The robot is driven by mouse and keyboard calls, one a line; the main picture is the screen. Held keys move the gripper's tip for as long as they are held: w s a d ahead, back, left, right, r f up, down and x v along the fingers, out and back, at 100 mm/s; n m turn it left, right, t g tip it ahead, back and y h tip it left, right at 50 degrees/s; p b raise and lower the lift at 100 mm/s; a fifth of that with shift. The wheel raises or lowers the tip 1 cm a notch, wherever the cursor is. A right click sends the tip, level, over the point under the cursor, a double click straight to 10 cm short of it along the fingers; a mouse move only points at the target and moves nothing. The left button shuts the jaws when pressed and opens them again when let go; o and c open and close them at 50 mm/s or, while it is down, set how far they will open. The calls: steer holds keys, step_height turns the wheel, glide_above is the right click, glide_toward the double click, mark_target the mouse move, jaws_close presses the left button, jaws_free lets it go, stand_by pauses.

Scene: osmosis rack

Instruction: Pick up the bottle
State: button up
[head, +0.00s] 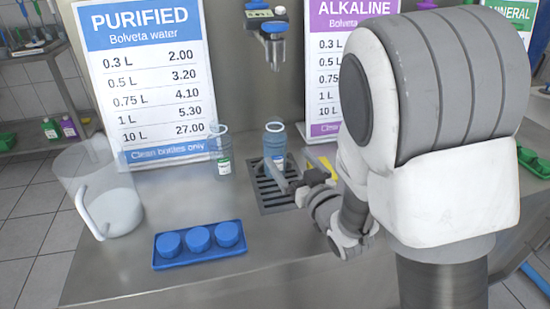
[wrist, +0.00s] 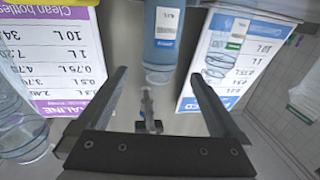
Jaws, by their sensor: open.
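A blue-tinted clear bottle (head: 275,140) with a ring handle on top stands upright on the drain grate (head: 277,197) under the tap. A second, similar bottle (head: 221,150) with a green and white label stands to its left on the counter. My gripper (head: 296,180) is low beside the grate, to the right of the bottle there, its fingers toward it. In the wrist view, which looks upside down, my gripper (wrist: 158,75) is open and empty. The grate bottle (wrist: 170,45) is centred ahead of its fingertips; contact cannot be made out. The other bottle (wrist: 222,55) is at the right.
A tap (head: 272,45) hangs above the grate. A blue tray (head: 200,260) with blue caps and a clear jug (head: 108,200) are at the left. Price signs (head: 150,75) stand behind. A large clear bottle (wrist: 20,135) is at the wrist view's left. My arm hides the right counter.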

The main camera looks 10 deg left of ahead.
mark_target(275, 139)
steer(key=x, duration=0.9)
steer(key=shift+w+a+b, duration=0.15)
steer(key=shift+w+b, duration=0.1)
steer(key=shift+b, duration=0.05)
steer(key=shift+c, duration=0.2)
jaws_close()
steer(key=shift+r, duration=0.1)
